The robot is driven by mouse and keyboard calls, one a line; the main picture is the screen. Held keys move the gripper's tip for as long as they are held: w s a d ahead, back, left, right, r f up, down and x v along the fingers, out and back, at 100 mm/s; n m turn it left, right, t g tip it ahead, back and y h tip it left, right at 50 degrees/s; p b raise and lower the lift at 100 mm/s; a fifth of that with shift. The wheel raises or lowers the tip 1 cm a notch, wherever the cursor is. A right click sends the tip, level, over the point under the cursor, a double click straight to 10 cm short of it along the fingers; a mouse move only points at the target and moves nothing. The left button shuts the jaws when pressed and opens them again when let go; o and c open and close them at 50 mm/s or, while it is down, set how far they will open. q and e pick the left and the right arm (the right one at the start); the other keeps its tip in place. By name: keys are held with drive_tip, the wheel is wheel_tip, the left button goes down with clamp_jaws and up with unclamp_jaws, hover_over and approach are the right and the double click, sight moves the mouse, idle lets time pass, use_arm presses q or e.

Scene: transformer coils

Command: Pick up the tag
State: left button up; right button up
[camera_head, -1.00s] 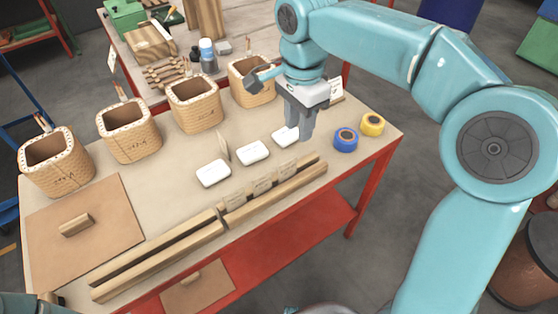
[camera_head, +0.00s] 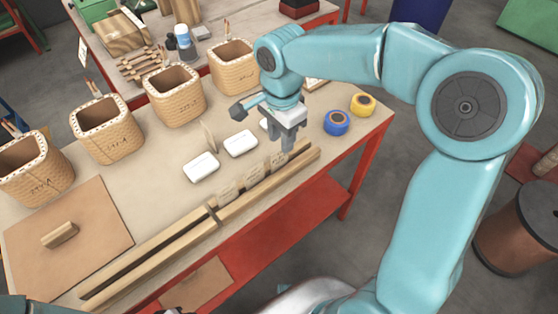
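Several small tan tags stand in the groove of a long wooden rail (camera_head: 150,258) along the table's front: a left tag (camera_head: 228,190), a middle tag (camera_head: 253,174) and a right tag (camera_head: 278,161). My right gripper (camera_head: 283,150) points down just above and behind the right tag. Its grey fingers look close together, and I cannot tell whether they are open or touch the tag. A thin tan piece (camera_head: 208,137) stands upright behind the white boxes. My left gripper is out of view; only a bit of my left arm shows at the bottom left.
White boxes (camera_head: 201,167) (camera_head: 240,143) lie behind the rail, one partly hidden by my gripper. Wooden coil forms (camera_head: 104,129) line the back. Blue (camera_head: 336,122) and yellow (camera_head: 363,104) tape rolls stand at right. A brown board (camera_head: 90,240) lies at left.

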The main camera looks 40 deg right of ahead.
sight(280, 150)
drive_tip(key=f, duration=0.5)
drive_tip(key=shift+w+f, duration=0.25)
drive_tip(key=shift+f, duration=0.05)
clamp_jaws()
